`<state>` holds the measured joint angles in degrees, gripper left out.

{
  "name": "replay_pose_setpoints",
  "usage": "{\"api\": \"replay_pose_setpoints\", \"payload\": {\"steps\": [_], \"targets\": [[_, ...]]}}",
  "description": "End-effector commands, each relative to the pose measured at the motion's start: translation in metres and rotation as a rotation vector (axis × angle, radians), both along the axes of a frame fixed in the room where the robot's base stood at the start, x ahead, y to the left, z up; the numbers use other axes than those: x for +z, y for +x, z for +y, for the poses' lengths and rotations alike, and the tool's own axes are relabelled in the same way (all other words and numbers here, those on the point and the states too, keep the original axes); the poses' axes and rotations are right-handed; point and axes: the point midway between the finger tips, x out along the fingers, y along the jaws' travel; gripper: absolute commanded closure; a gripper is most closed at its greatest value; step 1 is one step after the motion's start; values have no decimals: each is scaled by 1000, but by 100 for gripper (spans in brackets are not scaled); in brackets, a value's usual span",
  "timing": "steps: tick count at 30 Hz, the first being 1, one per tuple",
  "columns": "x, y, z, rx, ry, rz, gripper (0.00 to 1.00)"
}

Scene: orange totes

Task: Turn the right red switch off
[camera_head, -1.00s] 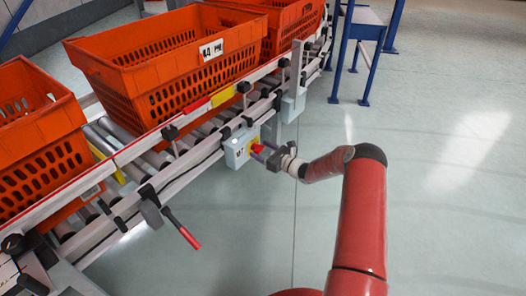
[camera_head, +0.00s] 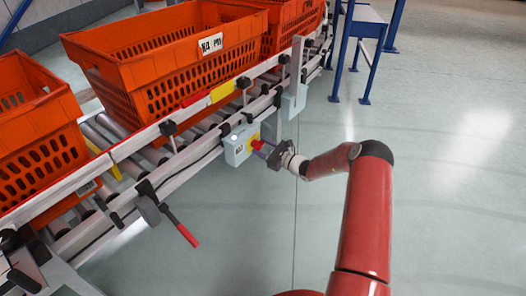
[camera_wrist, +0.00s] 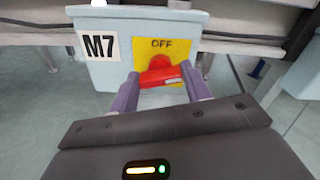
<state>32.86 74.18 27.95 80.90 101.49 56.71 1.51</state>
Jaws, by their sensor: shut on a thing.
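The red switch (camera_wrist: 160,72) sits on a yellow plate marked OFF (camera_wrist: 168,48), on a light grey box labelled M7 (camera_wrist: 98,46). The switch also shows in the head view (camera_head: 257,145), on the side of the conveyor. Its bar lies nearly crosswise below the OFF label, slightly tilted in the wrist view. My gripper (camera_wrist: 160,88) is shut on the switch, with one purple finger on each side. In the head view my gripper (camera_head: 266,151) reaches the box from the right. The lower part of the plate is hidden by the switch and gripper.
The roller conveyor (camera_head: 110,160) runs diagonally behind the box and carries orange totes (camera_head: 190,75). A red-handled lever (camera_head: 187,235) sticks out at lower left. Another grey box (camera_head: 293,101) is mounted farther along the rail. The floor to the right is open.

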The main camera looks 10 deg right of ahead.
Motion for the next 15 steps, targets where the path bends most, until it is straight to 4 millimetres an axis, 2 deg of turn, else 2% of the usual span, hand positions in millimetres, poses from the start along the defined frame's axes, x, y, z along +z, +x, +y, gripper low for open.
{"api": "replay_pose_setpoints", "payload": {"steps": [15], "targets": [[-6,-1,1,1,-364,-331,76]]}}
